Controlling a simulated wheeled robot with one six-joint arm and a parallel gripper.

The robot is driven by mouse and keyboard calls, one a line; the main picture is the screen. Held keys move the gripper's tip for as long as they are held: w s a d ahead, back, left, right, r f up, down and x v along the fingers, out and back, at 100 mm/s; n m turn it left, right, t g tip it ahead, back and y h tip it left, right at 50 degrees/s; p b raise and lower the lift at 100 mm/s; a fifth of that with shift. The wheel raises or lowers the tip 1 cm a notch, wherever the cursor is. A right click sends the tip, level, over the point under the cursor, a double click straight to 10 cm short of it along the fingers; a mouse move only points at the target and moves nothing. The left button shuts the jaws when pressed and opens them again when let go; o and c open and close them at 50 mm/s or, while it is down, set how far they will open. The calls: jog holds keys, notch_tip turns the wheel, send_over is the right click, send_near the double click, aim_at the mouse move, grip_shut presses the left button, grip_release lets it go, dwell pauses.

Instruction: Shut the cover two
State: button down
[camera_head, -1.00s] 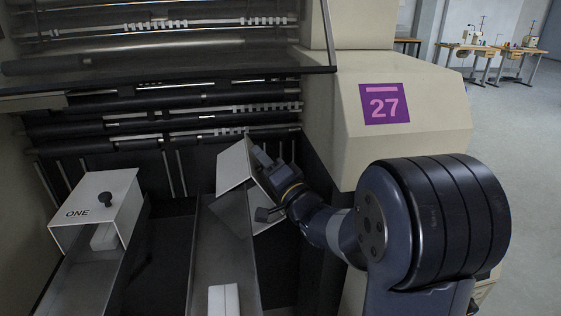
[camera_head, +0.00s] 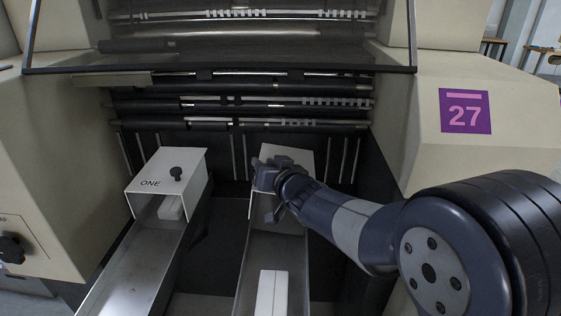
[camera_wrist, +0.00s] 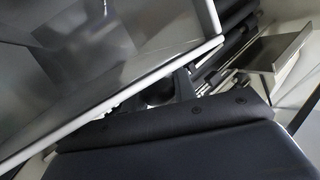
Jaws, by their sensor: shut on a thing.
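Cover two (camera_head: 298,155) is the white cover at the back of the right-hand metal chute (camera_head: 264,248) in the head view. My gripper (camera_head: 262,182) is at the cover's left front part and is shut on it. The gripper hides much of the cover, including any knob or label, and the exact grip point is hidden. I cannot tell how far the cover is from fully shut. In the wrist view, my own dark body fills the bottom, and a large pale-edged metal surface lies close at upper left.
Cover one (camera_head: 165,168), white with a black knob, sits over the left chute (camera_head: 135,272). A white block (camera_head: 271,292) lies in the right chute; another (camera_head: 170,208) is under cover one. A framed clear guard (camera_head: 230,55) hangs above. The machine housing (camera_head: 425,150) stands at right.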

jog(key=shift+a+f+n+g+h+b, duration=0.3)
jog(key=shift+a+f+n+h+b, duration=0.3)
jog(key=shift+a+f, duration=0.4)
jog(key=shift+a, duration=0.1)
jog(key=c, duration=1.2)
grip_release()
jog(key=shift+a, duration=0.1)
jog(key=shift+o, duration=0.2)
jog(key=p+v, duration=0.2)
jog(key=v, duration=0.8)
jog(key=shift+s+d, duration=0.3)
